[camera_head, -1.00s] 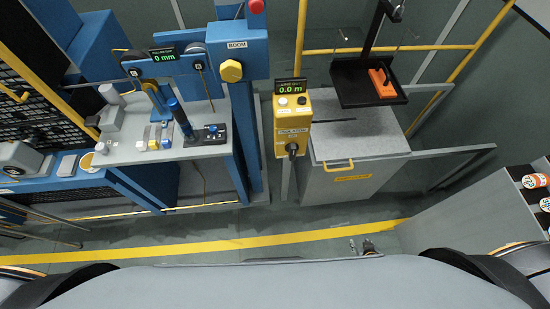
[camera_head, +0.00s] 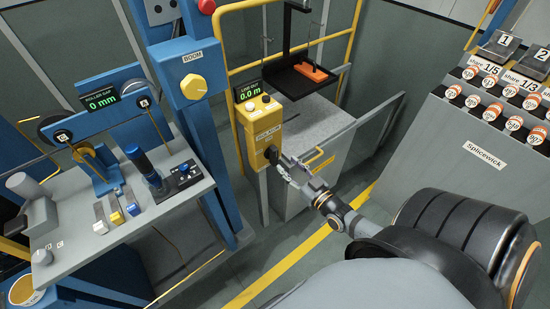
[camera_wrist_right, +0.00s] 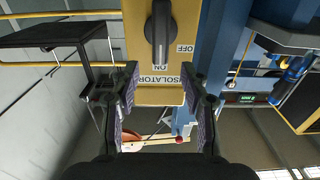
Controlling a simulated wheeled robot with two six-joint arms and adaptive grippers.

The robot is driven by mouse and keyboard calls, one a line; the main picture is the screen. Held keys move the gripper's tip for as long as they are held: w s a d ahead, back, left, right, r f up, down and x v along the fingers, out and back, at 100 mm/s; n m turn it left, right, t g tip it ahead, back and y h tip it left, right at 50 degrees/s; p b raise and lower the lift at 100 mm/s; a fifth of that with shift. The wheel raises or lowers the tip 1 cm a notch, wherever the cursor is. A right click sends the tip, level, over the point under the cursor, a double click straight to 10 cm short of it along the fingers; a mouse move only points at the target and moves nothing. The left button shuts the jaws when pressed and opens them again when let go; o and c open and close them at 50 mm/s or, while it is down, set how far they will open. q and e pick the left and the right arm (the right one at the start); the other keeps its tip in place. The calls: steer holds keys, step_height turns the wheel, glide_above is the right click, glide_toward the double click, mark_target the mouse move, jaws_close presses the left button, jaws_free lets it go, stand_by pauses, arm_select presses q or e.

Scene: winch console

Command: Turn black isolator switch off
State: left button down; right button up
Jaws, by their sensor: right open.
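The black isolator switch (camera_head: 272,155) is a rotary knob on the front of a yellow box (camera_head: 262,122) marked ISOLATOR. In the right wrist view the black knob (camera_wrist_right: 159,36) points along the picture's vertical, in line with the ON mark; OFF is to its right. My right gripper (camera_head: 288,166) is close in front of the knob in the head view. In the right wrist view the right gripper (camera_wrist_right: 160,105) has its two fingers apart, with nothing between them; the knob lies beyond the fingertips. My left gripper is not in view.
A blue post with a yellow BOOM knob (camera_head: 193,87) stands left of the box. A grey chest (camera_head: 300,150) with a yellow handle is behind my right gripper. A grey bench with levers (camera_head: 115,205) is at left, a Splicewick rack (camera_head: 485,140) at right.

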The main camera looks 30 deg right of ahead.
mark_target(276, 155)
steer(key=w, duration=0.2)
steer(key=w+b, duration=0.1)
steer(key=w, duration=0.1)
steer(key=w+b, duration=0.1)
steer(key=w, duration=0.1)
steer(key=shift+w+a+f, duration=0.15)
steer(key=shift+a+f, duration=0.05)
steer(key=shift+a, duration=0.05)
steer(key=shift+w+r, duration=0.1)
steer(key=shift+w, duration=0.2)
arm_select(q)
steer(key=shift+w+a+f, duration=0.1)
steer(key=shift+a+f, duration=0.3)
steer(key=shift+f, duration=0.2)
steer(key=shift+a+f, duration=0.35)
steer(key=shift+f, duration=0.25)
arm_select(e)
steer(key=c, duration=0.4)
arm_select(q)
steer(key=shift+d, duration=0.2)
arm_select(e)
jaws_close()
